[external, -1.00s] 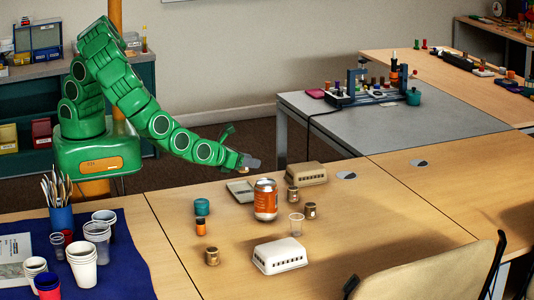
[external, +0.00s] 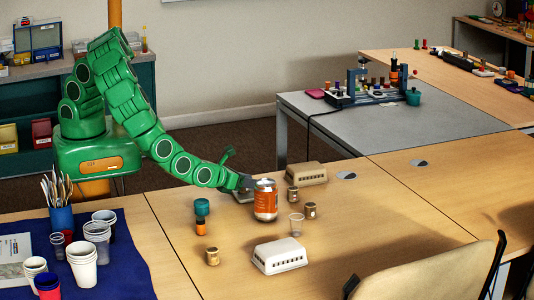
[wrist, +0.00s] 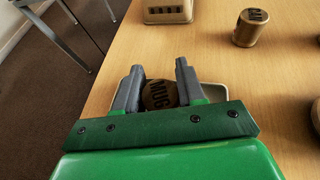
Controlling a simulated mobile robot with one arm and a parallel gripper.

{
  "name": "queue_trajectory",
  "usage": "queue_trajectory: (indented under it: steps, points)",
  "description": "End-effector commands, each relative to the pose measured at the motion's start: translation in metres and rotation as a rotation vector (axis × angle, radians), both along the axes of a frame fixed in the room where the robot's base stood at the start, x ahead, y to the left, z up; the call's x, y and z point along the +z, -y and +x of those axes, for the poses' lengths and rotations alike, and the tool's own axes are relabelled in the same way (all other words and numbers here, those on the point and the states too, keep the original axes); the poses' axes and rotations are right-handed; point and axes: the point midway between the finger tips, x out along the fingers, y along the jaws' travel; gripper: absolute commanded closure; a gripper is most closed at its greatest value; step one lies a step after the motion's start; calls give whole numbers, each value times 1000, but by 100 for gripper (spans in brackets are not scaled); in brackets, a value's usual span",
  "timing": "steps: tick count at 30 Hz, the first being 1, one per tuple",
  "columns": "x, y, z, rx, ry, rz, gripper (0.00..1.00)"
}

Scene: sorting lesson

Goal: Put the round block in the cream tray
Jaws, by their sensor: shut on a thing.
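My gripper (external: 250,183) reaches low over the cream tray (external: 241,196), which it mostly hides in the external view. In the wrist view my gripper (wrist: 154,85) is shut on the round block (wrist: 159,95), a brown disc with dark lettering that sits between the two grey fingers. The cream tray's rim (wrist: 215,92) shows on both sides of the fingers, so the block is over or inside the tray. I cannot tell whether the block touches the tray's floor. The block is hidden in the external view.
An orange can (external: 266,203) stands close right of my gripper. A beige vented box (external: 306,174) and small brown jars (external: 292,194) stand farther right.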

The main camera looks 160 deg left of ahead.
Motion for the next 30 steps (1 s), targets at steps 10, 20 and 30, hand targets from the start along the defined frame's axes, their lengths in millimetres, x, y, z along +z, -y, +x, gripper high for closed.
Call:
queue_trajectory:
  steps: [10, 20, 30]
  points:
    - [-3, 0, 0, 0, -1, 0, 50]
    - [-3, 0, 0, 0, -1, 0, 36]
    - [5, 11, 3, -3, -3, 0, 36]
